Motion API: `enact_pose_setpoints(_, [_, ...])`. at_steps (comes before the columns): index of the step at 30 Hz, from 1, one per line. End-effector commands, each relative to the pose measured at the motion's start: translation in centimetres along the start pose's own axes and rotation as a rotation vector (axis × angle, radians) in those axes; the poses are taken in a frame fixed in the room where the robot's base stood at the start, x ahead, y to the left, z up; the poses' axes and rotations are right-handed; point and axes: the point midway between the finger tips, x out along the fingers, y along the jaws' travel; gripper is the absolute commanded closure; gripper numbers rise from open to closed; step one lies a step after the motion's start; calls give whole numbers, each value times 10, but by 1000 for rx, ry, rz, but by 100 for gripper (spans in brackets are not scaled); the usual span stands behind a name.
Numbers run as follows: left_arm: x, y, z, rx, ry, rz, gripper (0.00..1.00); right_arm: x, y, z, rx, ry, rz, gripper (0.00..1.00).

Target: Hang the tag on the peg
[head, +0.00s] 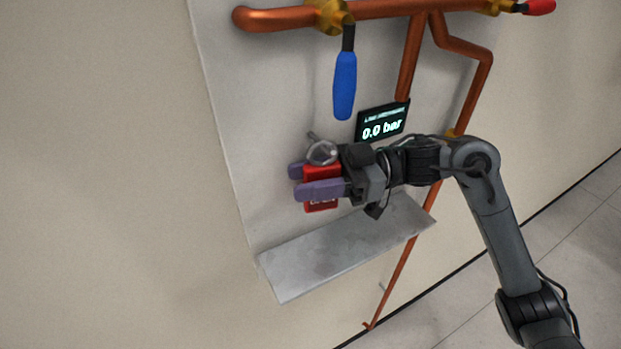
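A red tag (321,205) with a silver ring (322,152) at its top is between the purple fingers of my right gripper (310,182). The fingers are shut on the tag and hold it in front of the grey panel, ring upward. A short grey peg (312,136) shows just above and behind the ring. The ring overlaps the peg's lower end in the picture; I cannot tell whether the peg passes through it. My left gripper is not in view.
A valve with a blue handle (345,86) hangs from the copper pipe (285,18) above. A display (382,121) reads 0.0 bar, close above my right wrist. A metal shelf (345,251) juts out below. A red-handled valve (538,7) is at top right. The panel's left side is clear.

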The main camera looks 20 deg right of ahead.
Motion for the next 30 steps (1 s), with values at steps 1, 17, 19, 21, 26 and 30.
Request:
enact_pose_setpoints(1, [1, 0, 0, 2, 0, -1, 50, -2, 4, 2, 5, -2, 13, 45])
enact_pose_setpoints(17, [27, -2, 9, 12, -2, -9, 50, -73, 2, 4, 3, -2, 11, 45])
enact_pose_setpoints(19, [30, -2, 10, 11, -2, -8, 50, -84, 1, 3, 1, -2, 10, 45])
enact_pose_setpoints(21, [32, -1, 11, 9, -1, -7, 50, -92, 0, 3, 2, -2, 7, 45])
enact_pose_setpoints(26, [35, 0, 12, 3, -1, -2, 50, -105, -1, 2, 2, -1, 3, 45])
enact_pose_setpoints(30, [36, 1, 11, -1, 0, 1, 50, -109, -1, 1, 2, -1, 1, 45])
